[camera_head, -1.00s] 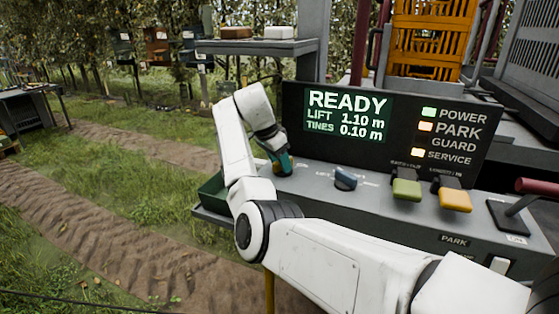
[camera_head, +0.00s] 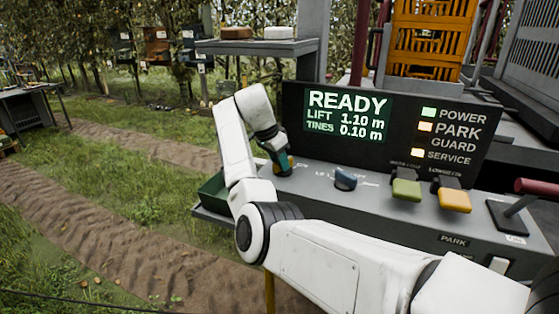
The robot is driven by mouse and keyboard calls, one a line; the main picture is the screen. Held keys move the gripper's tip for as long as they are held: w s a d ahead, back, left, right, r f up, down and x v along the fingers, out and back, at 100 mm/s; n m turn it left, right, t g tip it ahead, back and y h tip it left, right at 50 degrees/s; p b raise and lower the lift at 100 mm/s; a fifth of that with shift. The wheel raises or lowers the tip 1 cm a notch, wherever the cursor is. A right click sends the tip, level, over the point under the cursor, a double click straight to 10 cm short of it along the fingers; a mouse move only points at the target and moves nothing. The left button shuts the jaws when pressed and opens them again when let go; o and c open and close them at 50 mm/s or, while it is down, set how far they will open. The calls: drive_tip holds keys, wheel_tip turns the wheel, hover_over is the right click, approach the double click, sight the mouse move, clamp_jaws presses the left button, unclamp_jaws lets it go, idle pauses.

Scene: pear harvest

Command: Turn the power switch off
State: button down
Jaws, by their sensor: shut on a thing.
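My gripper (camera_head: 283,167) is down at the left end of the grey control console (camera_head: 318,184), just below the display. Its teal fingers are shut on a small control there, which I take for the power switch. The fingers hide nearly all of it, so its position cannot be read. The display (camera_head: 347,116) reads READY, LIFT 1.10 m and TINES 0.10 m. The POWER lamp (camera_head: 429,112) is lit green.
A dark blue knob (camera_head: 345,178) stands right of my gripper. Further right are a green lever (camera_head: 406,188), a yellow lever (camera_head: 454,199) and a red-handled lever (camera_head: 538,187). A shelf (camera_head: 255,46) overhangs behind. Grass and a dirt track lie open at left.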

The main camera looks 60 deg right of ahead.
drive_tip(key=n+p, duration=0.2)
drive_tip(key=p, duration=0.1)
drive_tip(key=shift+s+r+t, duration=0.2)
drive_tip(key=shift+r+t, duration=0.05)
drive_tip(key=shift+t, duration=0.15)
drive_tip(key=n+t+p, duration=0.1)
drive_tip(key=n+p, duration=0.3)
drive_tip(key=shift+s, duration=0.2)
drive_tip(key=n+t+p, duration=0.2)
drive_tip(key=n+p, duration=0.2)
drive_tip(key=shift+s, duration=0.15)
drive_tip(key=shift+f+n+t+p, duration=0.15)
drive_tip(key=shift+n+t+p, duration=0.15)
drive_tip(key=shift+n+p, duration=0.45)
drive_tip(key=shift+n, duration=0.25)
drive_tip(key=c, duration=1)
unclamp_jaws()
drive_tip(key=shift+s+f, duration=0.1)
drive_tip(key=b+v, duration=0.1)
drive_tip(key=v, duration=0.9)
drive_tip(key=shift+r+b, duration=0.4)
drive_tip(key=shift+r, duration=0.05)
